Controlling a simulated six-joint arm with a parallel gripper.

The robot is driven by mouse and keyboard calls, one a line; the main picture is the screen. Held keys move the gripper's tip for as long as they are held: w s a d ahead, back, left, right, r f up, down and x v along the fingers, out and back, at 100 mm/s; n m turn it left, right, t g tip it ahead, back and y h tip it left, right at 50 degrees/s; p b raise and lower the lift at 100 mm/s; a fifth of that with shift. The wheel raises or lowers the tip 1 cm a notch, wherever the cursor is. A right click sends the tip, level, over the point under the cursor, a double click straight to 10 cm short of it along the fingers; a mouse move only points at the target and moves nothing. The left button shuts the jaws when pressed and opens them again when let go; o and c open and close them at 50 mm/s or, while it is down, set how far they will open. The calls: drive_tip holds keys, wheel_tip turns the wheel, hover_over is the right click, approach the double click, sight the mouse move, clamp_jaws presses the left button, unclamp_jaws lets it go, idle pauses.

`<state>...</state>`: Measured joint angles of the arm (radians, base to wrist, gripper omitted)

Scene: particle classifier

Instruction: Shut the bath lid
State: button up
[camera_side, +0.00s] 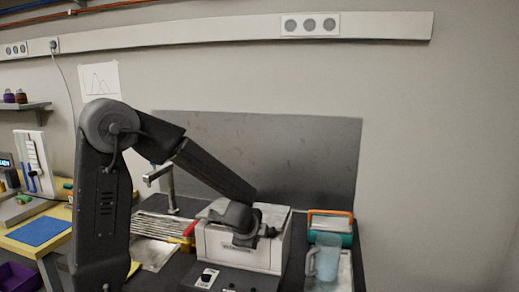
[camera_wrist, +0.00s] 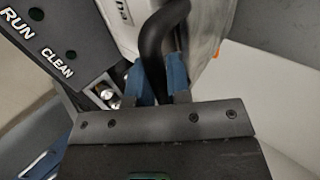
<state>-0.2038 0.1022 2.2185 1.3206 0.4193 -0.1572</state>
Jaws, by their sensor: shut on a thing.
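The white bath (camera_side: 240,246) is a box with a label on its front, standing on the dark bench in the side view. Its pale top (camera_side: 274,212) shows beside and behind my wrist; my arm hides much of it, so I cannot tell the lid's exact angle. My gripper (camera_side: 262,232) is at the front upper edge of the bath. In the wrist view, the blue fingers of my gripper (camera_wrist: 156,82) are shut on a black curved handle (camera_wrist: 154,45). The white bath body (camera_wrist: 205,35) lies beyond it.
A panel marked RUN and CLEAN (camera_wrist: 40,40) is close at the left in the wrist view. A light-blue jug (camera_side: 327,262) and a teal and orange item (camera_side: 331,226) stand right of the bath. A metal rack (camera_side: 160,226) and a red-handled thing (camera_side: 190,229) are left.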

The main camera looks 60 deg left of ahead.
drive_tip(key=shift+s+d+f, duration=0.15)
drive_tip(key=shift+f, duration=2)
drive_tip(key=shift+o, duration=0.6)
drive_tip(key=shift+s+f, duration=0.1)
drive_tip(key=shift+f, duration=0.05)
drive_tip(key=o, duration=0.5)
drive_tip(key=shift+o, duration=0.3)
drive_tip(key=shift+r, duration=0.25)
drive_tip(key=v, duration=0.6)
drive_tip(key=shift+d+r, duration=0.2)
drive_tip(key=shift+r, duration=0.15)
